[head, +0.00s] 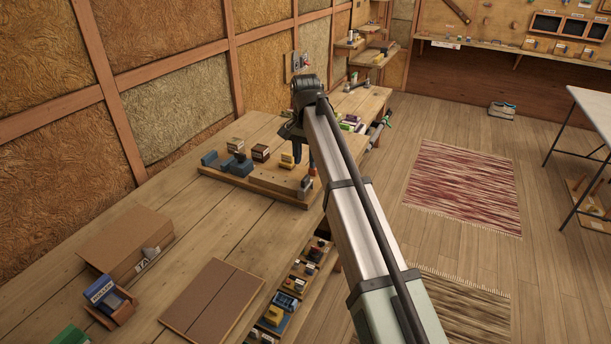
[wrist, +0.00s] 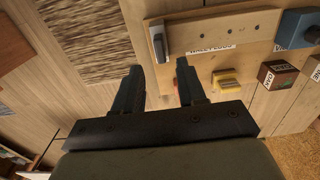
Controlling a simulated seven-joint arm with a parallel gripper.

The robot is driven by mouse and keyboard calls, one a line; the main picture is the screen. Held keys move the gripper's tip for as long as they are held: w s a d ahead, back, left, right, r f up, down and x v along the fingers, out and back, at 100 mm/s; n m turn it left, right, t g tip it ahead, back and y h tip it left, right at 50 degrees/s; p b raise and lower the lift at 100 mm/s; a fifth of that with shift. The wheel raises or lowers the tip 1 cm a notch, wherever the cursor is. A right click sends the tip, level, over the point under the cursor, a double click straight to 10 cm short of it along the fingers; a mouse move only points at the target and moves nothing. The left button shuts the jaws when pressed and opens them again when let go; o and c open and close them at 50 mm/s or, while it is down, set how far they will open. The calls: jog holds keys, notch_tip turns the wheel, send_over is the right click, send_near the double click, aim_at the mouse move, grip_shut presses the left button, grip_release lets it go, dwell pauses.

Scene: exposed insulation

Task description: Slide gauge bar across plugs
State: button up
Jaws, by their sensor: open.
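A wooden board (head: 262,190) lies on the workbench, and it shows at the top of the wrist view (wrist: 255,50). A pale strip (wrist: 215,32) with several small dark holes or plugs runs along it, above a printed label. A grey upright piece (wrist: 159,42) stands at the strip's left end; I cannot tell whether it is the gauge bar. In the head view my gripper (head: 304,158) hangs near the board's right end, partly hidden by my arm.
A yellow block (wrist: 228,78), a dark red box (wrist: 277,74) and a blue block (wrist: 297,28) sit beside the strip. Brown panels (head: 212,298) and a blue box (head: 104,291) lie on the near bench, with bare wood between. Shelves with small items hang below the bench edge.

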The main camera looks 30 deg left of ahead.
aim_at(305, 177)
notch_tip(305, 177, down, 6)
jog(key=shift+f, duration=0.25)
jog(key=shift+c, duration=0.4)
grip_shut()
dwell(0.4)
